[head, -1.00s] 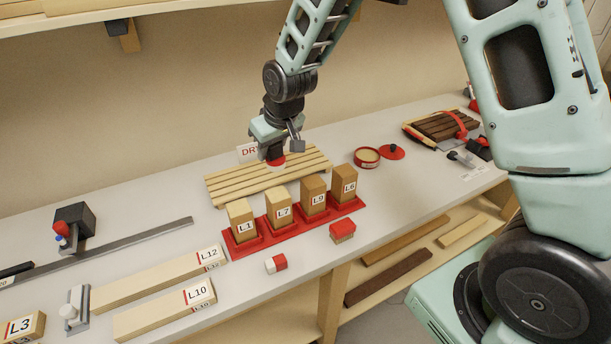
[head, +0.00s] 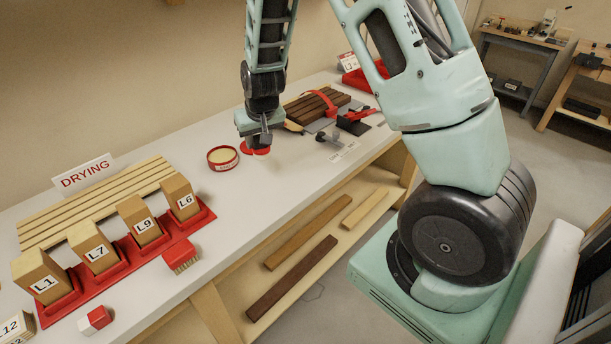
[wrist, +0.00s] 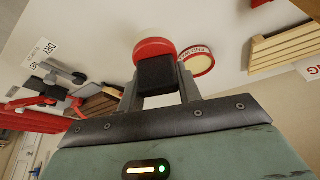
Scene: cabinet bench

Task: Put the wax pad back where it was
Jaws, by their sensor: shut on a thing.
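The wax pad, a red disc with a black block grip, shows in the wrist view (wrist: 155,48). My gripper (wrist: 160,88) is shut on its black block. In the head view my gripper (head: 258,138) holds the pad (head: 262,151) over the bench, just right of the round red tin (head: 222,158) with its pale filling. The tin also shows in the wrist view (wrist: 198,63), partly behind the pad. I cannot tell the pad's height above the bench.
A slatted drying rack (head: 95,205) lies at left behind a red stand (head: 130,262) with blocks L1, L7, L9 and L6. A red brush (head: 181,255) lies in front. Dark slats with a red clamp (head: 318,103) lie at right. Bench (head: 225,215) in front of the tin is clear.

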